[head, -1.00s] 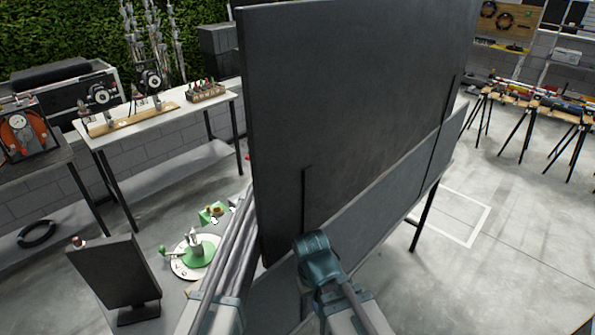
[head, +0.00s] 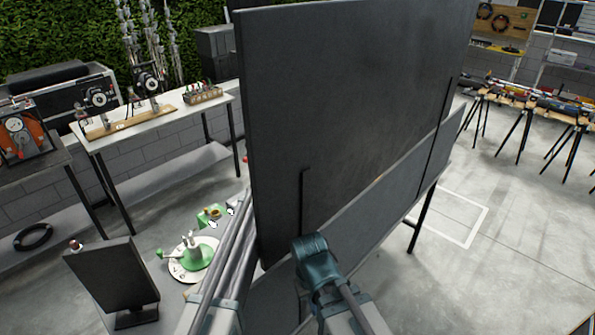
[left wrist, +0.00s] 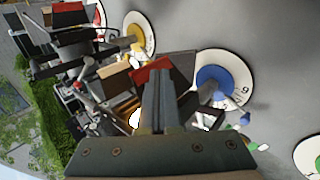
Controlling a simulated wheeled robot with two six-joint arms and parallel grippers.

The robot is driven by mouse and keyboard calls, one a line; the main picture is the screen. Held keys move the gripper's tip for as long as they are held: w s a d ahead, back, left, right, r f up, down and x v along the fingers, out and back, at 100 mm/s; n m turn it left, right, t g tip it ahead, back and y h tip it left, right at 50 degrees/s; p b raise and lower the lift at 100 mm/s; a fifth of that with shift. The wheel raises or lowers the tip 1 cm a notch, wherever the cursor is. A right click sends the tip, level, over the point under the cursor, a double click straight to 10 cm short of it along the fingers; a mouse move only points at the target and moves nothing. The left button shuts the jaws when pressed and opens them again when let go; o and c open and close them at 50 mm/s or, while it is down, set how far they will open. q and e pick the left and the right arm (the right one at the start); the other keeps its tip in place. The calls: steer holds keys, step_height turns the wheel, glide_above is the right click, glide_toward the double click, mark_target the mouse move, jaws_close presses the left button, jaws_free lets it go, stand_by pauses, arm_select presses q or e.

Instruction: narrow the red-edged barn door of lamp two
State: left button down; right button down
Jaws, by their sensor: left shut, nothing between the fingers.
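In the left wrist view, my left gripper (left wrist: 166,92) is shut with nothing between its fingers. Just beyond the fingertips is a dark lamp with a red-edged barn door (left wrist: 151,71). The fingers cover part of it, and I cannot tell whether they touch it. In the head view, this lamp and my left gripper are hidden behind the large black panel. My right gripper is not visible.
A large black panel (head: 350,110) fills the middle of the head view. A green lamp on a round base (head: 195,255) and a small black panel (head: 110,275) stand at lower left. The left wrist view shows a yellow base (left wrist: 138,32). Open floor (head: 530,230) lies right.

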arm_select(q)
steer(key=shift+w+d, duration=0.2)
steer(key=shift+w, duration=0.55)
steer(key=shift+s+d+f, duration=0.1)
steer(key=shift+s+d, duration=0.05)
steer(key=shift+d, duration=0.35)
steer(key=p+v, duration=0.5)
steer(key=v, duration=0.3)
steer(key=shift+d+p, duration=0.15)
steer(key=shift+p, duration=0.25)
stand_by(0.5)
